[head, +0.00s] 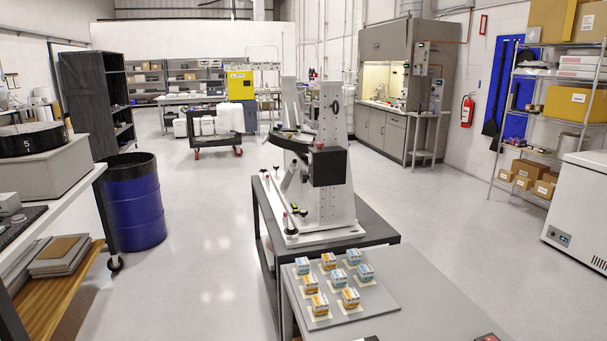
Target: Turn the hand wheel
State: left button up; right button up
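The mirror fixture (333,200) stands in the middle of the head view, a white frame with two upright plates. A round, tilted, dark-rimmed part (292,137) sits between the plates, beside a black block (328,168) with a red knob on top. Small knobs with red, black and green parts (303,212) sit low on the fixture's base. A dark oval ring (335,107) shows high on the right plate. The parts are too small for me to tell which is the hand wheel. Neither gripper is in view.
The fixture stands on a dark table (379,233). A grey table (425,312) in front bears a board with several small boxes. A blue drum (134,210) and a shelf bench stand left. A white chest freezer (580,215) stands right. The floor (215,265) left of the fixture is clear.

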aim_at(305, 176)
jog(key=i+j, duration=0.15)
jog(key=j, duration=0.2)
jog(key=i+j+z, duration=0.15)
jog(key=j, duration=0.2)
jog(key=i+j, duration=0.15)
jog(key=j, duration=0.2)
jog(key=i+j+z, duration=0.1)
jog(key=j, duration=0.3)
jog(key=i+j+z, duration=0.1)
jog(key=j, duration=0.25)
jog(key=i+j+z, duration=0.1)
jog(key=i+j, duration=0.3)
jog(key=i+j+z, duration=0.1)
jog(key=i+j, duration=0.3)
jog(key=i+j+z, duration=0.1)
jog(key=i+j, duration=0.25)
jog(key=j, duration=0.15)
jog(key=i+j+z, duration=0.1)
jog(key=i+j, duration=0.3)
jog(key=i+j+z, duration=0.1)
jog(key=i+j, duration=0.2)
jog(key=j, duration=0.3)
